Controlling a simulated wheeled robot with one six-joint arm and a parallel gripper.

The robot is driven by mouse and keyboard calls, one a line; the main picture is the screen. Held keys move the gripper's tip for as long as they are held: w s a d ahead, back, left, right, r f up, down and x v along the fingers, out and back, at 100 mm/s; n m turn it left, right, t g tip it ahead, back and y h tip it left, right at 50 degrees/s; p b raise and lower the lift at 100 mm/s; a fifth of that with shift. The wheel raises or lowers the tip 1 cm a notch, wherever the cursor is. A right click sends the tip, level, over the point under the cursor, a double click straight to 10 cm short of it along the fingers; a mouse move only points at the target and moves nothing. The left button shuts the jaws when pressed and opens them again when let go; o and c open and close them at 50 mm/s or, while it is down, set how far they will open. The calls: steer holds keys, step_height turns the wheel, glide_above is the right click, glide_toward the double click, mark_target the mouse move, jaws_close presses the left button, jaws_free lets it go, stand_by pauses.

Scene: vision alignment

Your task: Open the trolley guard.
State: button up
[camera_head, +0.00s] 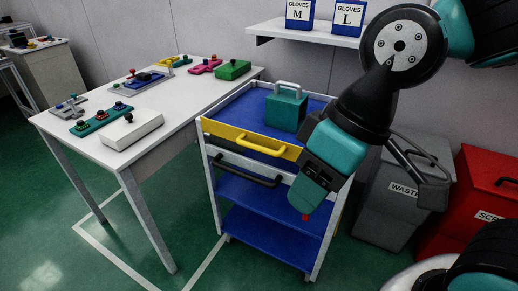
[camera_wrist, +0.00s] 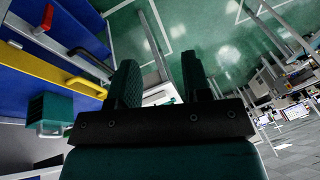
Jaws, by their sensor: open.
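The trolley (camera_head: 209,170) has a yellow guard (camera_head: 236,140) with a yellow bar handle (camera_head: 262,146) across the front of its top tray, upright against the trolley front. The guard also shows at the left of the wrist view (camera_wrist: 42,69), with its handle (camera_wrist: 86,85). My gripper (camera_head: 307,203) is in front of the trolley's right side, pointing down, lower than the yellow handle. In the wrist view its two fingers (camera_wrist: 160,80) are apart with nothing between them, and the yellow handle lies left of them, apart.
A black handle (camera_head: 245,177) sits below the guard. A teal box (camera_head: 286,111) stands on the top tray. A small red thing (camera_head: 305,217) shows just below my gripper. A white table (camera_head: 170,103) with several parts stands left; grey and red bins stand right.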

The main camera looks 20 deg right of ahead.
steer(key=w+d+f+n+t+h+b, duration=0.1)
steer(key=w+f+t+b, duration=0.2)
steer(key=w+f+b, duration=0.3)
steer(key=w+d+f+n+t+h+b, duration=0.1)
steer(key=w+f+t+b, duration=0.15)
steer(key=f+b, duration=0.55)
steer(key=n+t+h+b, duration=0.2)
steer(key=n+t+b, duration=0.65)
steer(key=b, duration=0.75)
glide_toward(260, 150)
steer(key=shift+m+t, duration=0.65)
steer(key=shift+t, duration=0.25)
steer(key=w+f+p, duration=0.1)
steer(key=w+p, duration=0.2)
steer(key=p, duration=0.3)
steer(key=w+p, duration=0.3)
steer(key=p, duration=0.4)
steer(key=w+f+p, duration=0.1)
steer(key=w+p, duration=0.2)
steer(key=p, duration=0.4)
steer(key=shift+f, duration=0.3)
steer(key=shift+w+a+f, duration=0.1)
steer(key=shift+w+f, duration=0.15)
steer(key=shift+w, duration=0.35)
